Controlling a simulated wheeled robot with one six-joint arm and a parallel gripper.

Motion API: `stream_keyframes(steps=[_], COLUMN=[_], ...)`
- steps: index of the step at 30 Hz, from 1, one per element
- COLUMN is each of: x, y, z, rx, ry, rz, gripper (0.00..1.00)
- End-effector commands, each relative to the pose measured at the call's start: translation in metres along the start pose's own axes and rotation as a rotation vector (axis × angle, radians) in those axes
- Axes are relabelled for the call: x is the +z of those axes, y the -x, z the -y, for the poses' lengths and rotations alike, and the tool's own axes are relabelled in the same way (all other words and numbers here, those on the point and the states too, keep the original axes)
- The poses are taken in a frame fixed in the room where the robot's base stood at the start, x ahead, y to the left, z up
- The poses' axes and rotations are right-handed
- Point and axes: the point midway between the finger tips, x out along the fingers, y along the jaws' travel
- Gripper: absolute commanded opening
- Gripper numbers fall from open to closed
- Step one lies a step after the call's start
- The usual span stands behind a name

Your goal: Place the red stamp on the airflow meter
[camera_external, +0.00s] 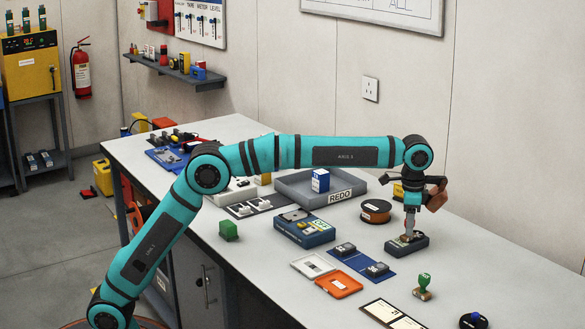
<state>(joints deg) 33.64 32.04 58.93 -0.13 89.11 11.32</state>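My gripper (410,234) points straight down at the right of the workbench. Its fingertips are right above or on a dark grey box-shaped device (421,243), which may be the airflow meter; its label is too small to read. A small brownish piece shows between or beside the fingertips. I cannot tell whether it is the red stamp, or whether the fingers are shut on it. No red stamp shows clearly elsewhere on the bench. A green-handled stamp (423,281) stands in front of the device, and a blue-knobbed one (473,319) sits at the bottom right.
A grey tray marked REDO (290,186) holds a blue-and-white box. An orange-brown spool (376,210) lies left of my gripper. A blue mat (361,262) carries two small devices. White and orange trays (339,284) lie beside it. A blue instrument (304,232) stands farther left.

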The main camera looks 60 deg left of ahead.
Motion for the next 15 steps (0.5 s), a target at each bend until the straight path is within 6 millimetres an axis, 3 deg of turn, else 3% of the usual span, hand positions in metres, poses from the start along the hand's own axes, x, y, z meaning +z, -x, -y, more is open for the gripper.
stream_keyframes(steps=[10,15], x=[0.0,-0.001], y=[0.002,0.018], z=[0.0,0.0], rx=[0.0,0.0], ry=[0.0,0.0], rz=[-0.001,-0.002], gripper=[0.49,0.49])
